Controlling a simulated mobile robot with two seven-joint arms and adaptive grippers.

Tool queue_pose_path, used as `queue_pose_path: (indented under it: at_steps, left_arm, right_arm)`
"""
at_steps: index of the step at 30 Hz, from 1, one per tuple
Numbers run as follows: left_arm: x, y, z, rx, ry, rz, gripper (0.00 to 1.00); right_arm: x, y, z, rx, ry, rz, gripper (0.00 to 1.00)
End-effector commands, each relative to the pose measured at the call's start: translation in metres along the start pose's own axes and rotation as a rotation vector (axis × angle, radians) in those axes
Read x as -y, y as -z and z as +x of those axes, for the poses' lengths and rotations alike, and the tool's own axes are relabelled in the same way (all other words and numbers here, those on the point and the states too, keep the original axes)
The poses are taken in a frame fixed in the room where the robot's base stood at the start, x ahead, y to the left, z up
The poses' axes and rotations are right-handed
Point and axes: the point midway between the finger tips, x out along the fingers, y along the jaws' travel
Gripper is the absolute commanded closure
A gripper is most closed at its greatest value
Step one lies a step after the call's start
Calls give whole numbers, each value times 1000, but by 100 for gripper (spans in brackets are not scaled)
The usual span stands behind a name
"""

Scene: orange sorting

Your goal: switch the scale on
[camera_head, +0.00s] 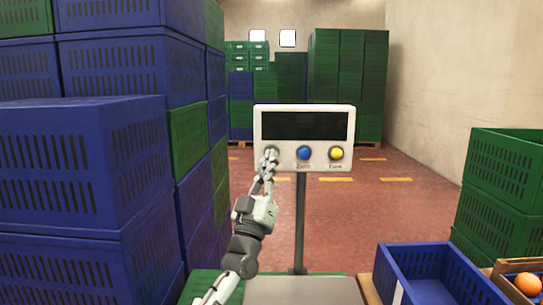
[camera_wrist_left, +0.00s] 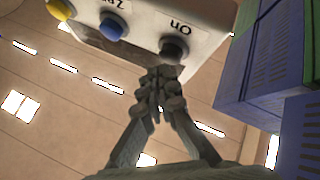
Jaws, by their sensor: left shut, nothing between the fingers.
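The scale's white indicator box (camera_head: 262,124) stands on a grey post in the middle of the head view. Its display (camera_head: 305,126) is dark, with no digits showing. Below it are a blue button (camera_head: 304,153) and a yellow button (camera_head: 336,153). The left-hand button is mostly hidden by my left gripper (camera_head: 269,160). In the left wrist view this dark grey button (camera_wrist_left: 174,47) is labelled "On". My left gripper (camera_wrist_left: 161,80) is shut and empty, its fingertips right at this button; I cannot tell whether they touch it. My right gripper is not in view.
The scale's grey platform (camera_head: 303,291) is at the bottom centre. Stacked blue and green crates (camera_head: 75,165) rise close on the left. An empty-looking blue crate (camera_head: 410,256) stands at right, near an orange (camera_head: 528,284) and green crates (camera_head: 507,178). Open floor lies behind the post.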

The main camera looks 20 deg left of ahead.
Motion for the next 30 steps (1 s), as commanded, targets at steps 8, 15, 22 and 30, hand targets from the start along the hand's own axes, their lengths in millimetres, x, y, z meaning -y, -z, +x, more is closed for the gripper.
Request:
queue_pose_path:
  at_steps: [8,15,22,30]
  left_arm:
    - [1,-1,2,0,0,0,100]
    - [2,-2,2,0,0,0,100]
    - [3,-3,4,0,0,0,100]
    - [5,-5,6,0,0,0,100]
  right_arm:
    - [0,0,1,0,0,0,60]
    - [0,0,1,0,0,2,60]
    - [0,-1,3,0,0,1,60]
    - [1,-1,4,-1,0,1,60]
